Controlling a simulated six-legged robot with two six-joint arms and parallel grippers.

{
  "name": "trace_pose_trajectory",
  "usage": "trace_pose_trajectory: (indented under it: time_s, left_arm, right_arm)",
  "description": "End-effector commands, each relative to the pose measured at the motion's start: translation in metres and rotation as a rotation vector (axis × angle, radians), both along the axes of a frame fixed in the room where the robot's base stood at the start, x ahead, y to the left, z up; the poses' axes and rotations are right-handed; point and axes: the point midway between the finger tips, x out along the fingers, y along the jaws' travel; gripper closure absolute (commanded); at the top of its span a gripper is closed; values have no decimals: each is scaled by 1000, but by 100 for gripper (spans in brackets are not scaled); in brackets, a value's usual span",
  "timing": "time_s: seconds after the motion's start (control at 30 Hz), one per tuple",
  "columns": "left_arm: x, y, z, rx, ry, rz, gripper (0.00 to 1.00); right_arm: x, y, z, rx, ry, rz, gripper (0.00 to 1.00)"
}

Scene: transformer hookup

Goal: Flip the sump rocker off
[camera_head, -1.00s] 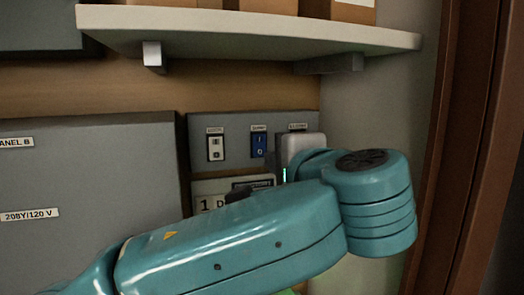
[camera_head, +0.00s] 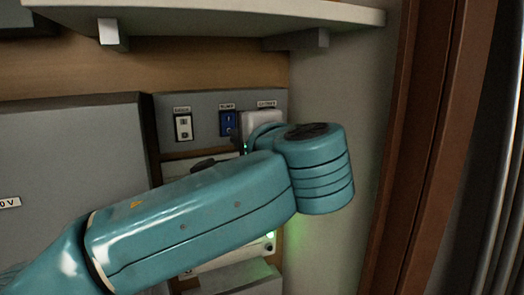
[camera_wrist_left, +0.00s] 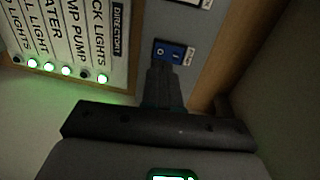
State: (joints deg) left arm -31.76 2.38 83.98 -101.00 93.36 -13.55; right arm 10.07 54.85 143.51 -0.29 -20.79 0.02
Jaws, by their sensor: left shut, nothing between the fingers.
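The blue rocker (camera_head: 228,123), under a small label that seems to read SUMP, sits in the grey switch plate (camera_head: 205,105). It also shows in the left wrist view (camera_wrist_left: 168,52), with I and O marks on its face; I cannot tell which side is pressed in. My left gripper (camera_wrist_left: 161,72) is shut and empty. Its dark fingertips are right at the rocker's edge in the wrist view; I cannot tell whether they touch. In the head view the gripper is largely hidden by my left arm. My right gripper is not in view.
A white rocker (camera_head: 183,127) is to the left, and a third label (camera_head: 266,104) is to the right, its switch hidden by my wrist. A directory with green lights (camera_wrist_left: 66,71) is beside the plate. A shelf (camera_head: 210,17) overhangs above; a side wall (camera_head: 335,100) bounds the right.

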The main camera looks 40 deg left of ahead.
Motion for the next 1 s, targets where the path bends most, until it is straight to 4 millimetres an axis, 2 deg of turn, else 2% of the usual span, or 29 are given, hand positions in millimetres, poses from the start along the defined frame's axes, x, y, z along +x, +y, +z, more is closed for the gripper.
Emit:
trace_pose_trajectory:
  time_s: [0.03,0.2,0.4,0.6,1.0]
  left_arm:
    - [-5,-13,-1,0,-3,-8,100]
    - [-24,-50,5,-1,-1,-5,100]
    - [-41,-80,11,0,0,-1,100]
    - [-49,-93,13,-2,1,2,100]
    - [-49,-93,13,-2,1,3,100]
  right_arm:
    - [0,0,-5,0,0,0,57]
    - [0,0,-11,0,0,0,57]
    - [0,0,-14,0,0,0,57]
    - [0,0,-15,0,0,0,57]
    - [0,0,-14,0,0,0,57]
